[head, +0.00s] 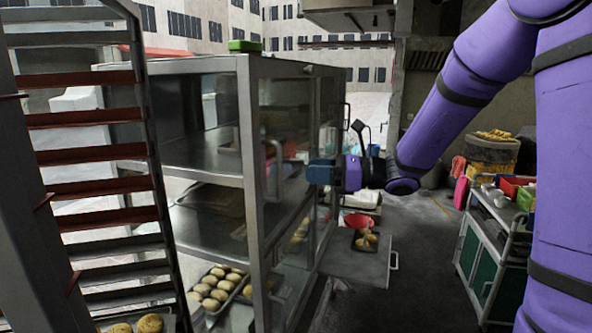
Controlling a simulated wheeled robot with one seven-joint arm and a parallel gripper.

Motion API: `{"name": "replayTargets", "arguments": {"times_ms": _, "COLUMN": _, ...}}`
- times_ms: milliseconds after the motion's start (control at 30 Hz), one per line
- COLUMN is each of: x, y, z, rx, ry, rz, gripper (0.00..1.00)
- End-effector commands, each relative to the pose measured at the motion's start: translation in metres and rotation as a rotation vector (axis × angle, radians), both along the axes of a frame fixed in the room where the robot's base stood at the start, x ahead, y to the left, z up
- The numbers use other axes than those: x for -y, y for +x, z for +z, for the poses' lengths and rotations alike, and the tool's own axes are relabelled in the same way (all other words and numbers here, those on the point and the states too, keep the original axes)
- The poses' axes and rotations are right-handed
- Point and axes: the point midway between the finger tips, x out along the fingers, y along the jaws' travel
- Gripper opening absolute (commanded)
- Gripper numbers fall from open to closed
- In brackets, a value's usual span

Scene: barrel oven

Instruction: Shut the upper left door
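A metal and glass cabinet (247,210) stands left of centre, with trays of round buns inside. Its upper glass panel (283,100), which looks like the upper left door, has a curved metal handle (273,170) near the front post. I cannot tell from this angle whether that door is fully flush or ajar. My gripper (312,172) is in front of the upper glass, just right of the handle. It appears apart from the handle, but the gap is hard to judge. Its fingers are seen end on, so their opening is unclear.
A rack (95,160) with red-brown rails stands close on the left. A flat metal panel with a handle (362,268) juts out low, right of the cabinet. A green-fronted cart (484,262) with boxes stands at right. Dark floor between is clear.

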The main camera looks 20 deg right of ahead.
Motion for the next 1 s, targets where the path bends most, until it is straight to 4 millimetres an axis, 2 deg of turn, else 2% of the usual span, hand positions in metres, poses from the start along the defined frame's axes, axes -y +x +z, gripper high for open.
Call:
{"name": "replayTargets", "arguments": {"times_ms": 100, "x": 0.013, "y": -0.006, "z": 0.000, "rx": 0.000, "ry": -0.001, "rz": -0.002, "gripper": 0.38}}
{"name": "replayTargets", "arguments": {"times_ms": 233, "x": 0.019, "y": -0.009, "z": 0.000, "rx": 0.000, "ry": 0.001, "rz": 0.000, "gripper": 0.38}}
{"name": "replayTargets", "arguments": {"times_ms": 767, "x": 0.019, "y": -0.011, "z": 0.000, "rx": 0.004, "ry": -0.008, "rz": 0.007, "gripper": 0.38}}
{"name": "replayTargets", "arguments": {"times_ms": 867, "x": 0.011, "y": -0.022, "z": 0.003, "rx": 0.029, "ry": -0.064, "rz": 0.042, "gripper": 0.38}}
{"name": "replayTargets", "arguments": {"times_ms": 1000, "x": -0.009, "y": -0.059, "z": 0.007, "rx": 0.119, "ry": -0.252, "rz": 0.162, "gripper": 0.38}}
